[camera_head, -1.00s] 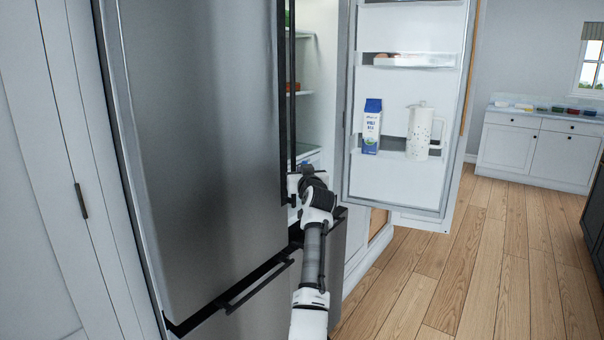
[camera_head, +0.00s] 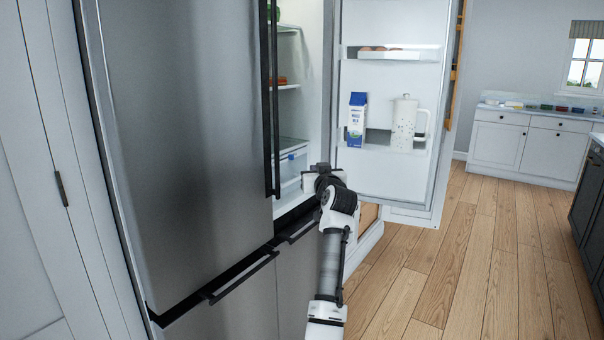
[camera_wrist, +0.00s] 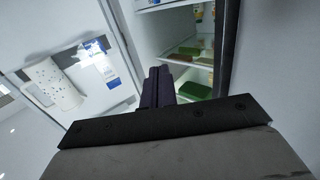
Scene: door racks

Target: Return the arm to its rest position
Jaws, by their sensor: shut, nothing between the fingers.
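My arm reaches up from the bottom of the head view, its wrist in front of the open side of the fridge. My gripper (camera_wrist: 158,87) shows in the wrist view with its two dark fingers together and nothing between them. In the head view the fingers are hidden behind the wrist. The fridge's right door (camera_head: 392,100) stands wide open, and its left door (camera_head: 185,110) is shut. The gripper touches neither door as far as I can see.
The open door's shelf holds a blue and white milk carton (camera_head: 357,119) and a speckled white pitcher (camera_head: 403,123). Drawer handles (camera_head: 240,278) jut out below the fridge doors. Wooden floor (camera_head: 480,250) is clear to the right, up to a white cabinet (camera_head: 525,145).

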